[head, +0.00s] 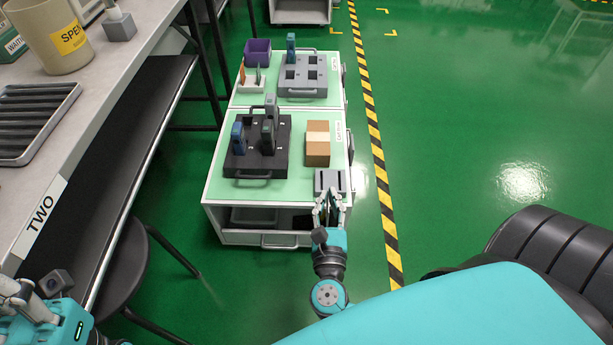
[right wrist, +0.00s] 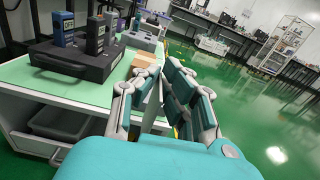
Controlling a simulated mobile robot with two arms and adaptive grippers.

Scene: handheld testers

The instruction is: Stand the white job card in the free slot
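In the head view, my right gripper (head: 328,198) is at the front right corner of the green-topped cart (head: 213,192), beside a grey slotted block (head: 329,178). In the right wrist view, a thin pale sheet, which looks like the white job card (right wrist: 152,104), stands between the fingers of my right gripper (right wrist: 160,72). Whether the fingers press on it is unclear. A small pale rack (head: 251,87) at the cart's far left holds an orange card (head: 242,73) and greyish cards. Its slots are too small to make out. My left gripper (head: 14,292) shows partly at the lower left.
A black tray (head: 276,163) with several upright testers stands left of a brown box (head: 317,150). A grey socketed tray (head: 303,91) and a purple bin (head: 257,51) stand farther back. A workbench (head: 128,62) and a stool (head: 117,275) flank the left; open floor lies right.

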